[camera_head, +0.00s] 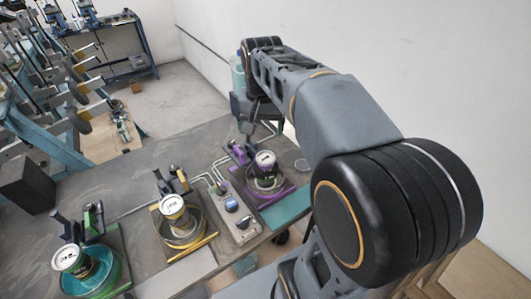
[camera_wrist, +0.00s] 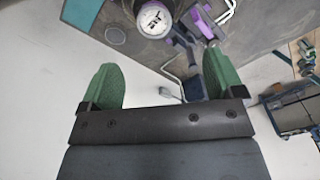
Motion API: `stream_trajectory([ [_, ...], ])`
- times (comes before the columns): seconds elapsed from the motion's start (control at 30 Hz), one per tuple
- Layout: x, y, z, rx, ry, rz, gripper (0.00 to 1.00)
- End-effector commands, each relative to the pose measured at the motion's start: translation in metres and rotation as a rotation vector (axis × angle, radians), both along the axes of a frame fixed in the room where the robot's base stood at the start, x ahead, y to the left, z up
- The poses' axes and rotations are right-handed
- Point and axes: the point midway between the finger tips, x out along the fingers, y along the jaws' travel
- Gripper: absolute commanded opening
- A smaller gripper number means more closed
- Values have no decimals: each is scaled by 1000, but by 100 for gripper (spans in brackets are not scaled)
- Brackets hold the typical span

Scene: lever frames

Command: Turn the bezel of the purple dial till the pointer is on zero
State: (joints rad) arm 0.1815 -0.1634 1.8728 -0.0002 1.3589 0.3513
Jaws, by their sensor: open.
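The purple dial (camera_head: 265,160) has a white face and stands on the workbench, right of the other dials, with a purple ring and purple clamp parts around it. The pointer's reading is too small to tell. My gripper (camera_wrist: 160,85) is open, with its two green fingers wide apart and nothing between them. The dial lies beyond the fingertips, apart from them. In the head view my gripper (camera_head: 247,125) hangs just behind the dial, partly hidden by my arm.
A yellow dial (camera_head: 172,205) and a green-based dial (camera_head: 67,257) stand to the left on the workbench (camera_head: 130,185). A control box (camera_head: 235,212) with knobs sits beside the purple dial. A pale wall (camera_head: 350,50) runs along the right. Metal pipes cross the bench.

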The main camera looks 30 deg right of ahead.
Motion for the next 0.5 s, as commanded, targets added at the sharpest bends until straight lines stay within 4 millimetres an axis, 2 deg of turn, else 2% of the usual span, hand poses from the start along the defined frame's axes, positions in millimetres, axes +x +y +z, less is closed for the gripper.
stream_trajectory([
  [0.1,13,-15,6,12,46,-90,87],
  [0.27,19,-23,-1,19,74,-141,87],
  [0.5,18,-22,-43,20,78,-142,87],
])
